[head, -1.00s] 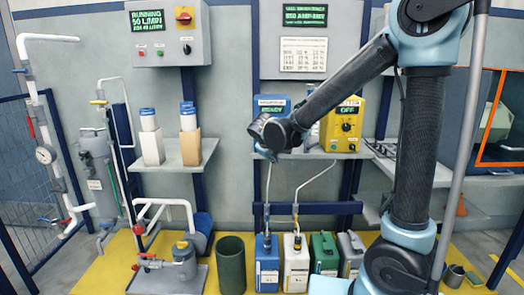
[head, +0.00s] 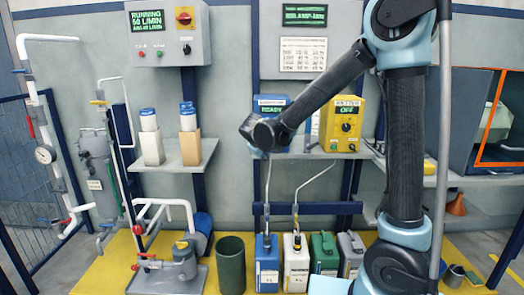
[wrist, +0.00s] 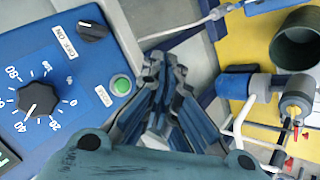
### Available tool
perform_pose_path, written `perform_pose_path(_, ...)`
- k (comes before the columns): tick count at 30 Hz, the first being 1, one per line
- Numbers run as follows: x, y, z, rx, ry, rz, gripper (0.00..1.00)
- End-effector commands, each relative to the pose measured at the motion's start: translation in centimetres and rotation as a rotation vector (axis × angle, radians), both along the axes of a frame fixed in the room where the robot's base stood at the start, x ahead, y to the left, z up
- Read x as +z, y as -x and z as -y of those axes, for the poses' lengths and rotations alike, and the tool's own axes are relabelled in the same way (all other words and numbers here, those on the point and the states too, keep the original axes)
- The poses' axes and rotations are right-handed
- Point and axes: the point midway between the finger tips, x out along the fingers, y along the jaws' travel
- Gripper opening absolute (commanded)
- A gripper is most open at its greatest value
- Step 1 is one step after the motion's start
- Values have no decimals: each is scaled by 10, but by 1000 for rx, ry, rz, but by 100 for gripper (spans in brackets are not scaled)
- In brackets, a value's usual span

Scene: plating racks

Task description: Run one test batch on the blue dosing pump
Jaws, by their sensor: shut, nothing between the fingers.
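The blue dosing pump (head: 271,102) stands on the shelf in the head view, its green display reading READY. In the wrist view its blue face (wrist: 72,65) fills the left side. It shows a black dial (wrist: 37,99) with a number scale, a black OFF/ON knob (wrist: 93,27) and a green button (wrist: 121,85). My gripper (wrist: 164,66) is shut and empty, its fingers just right of the green button. I cannot tell whether they touch the pump. In the head view my gripper (head: 259,148) hangs before the pump's lower part and hides some of it.
A yellow pump (head: 342,126) reading OFF stands right of the blue one. Below are blue (head: 267,268), white (head: 296,270), green and grey canisters; thin tubes rise from the blue and white ones. A shelf (head: 192,152) with two bottle-topped boxes is at left.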

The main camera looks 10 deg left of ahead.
Motion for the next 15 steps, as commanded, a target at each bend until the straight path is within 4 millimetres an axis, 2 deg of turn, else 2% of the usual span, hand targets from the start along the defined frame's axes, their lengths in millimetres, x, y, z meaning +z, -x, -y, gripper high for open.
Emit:
perform_pose_path(9, 0, -36, -8, -2, 0, 0, 0)
perform_pose_path(15, 0, -50, -12, 0, 0, 0, 0)
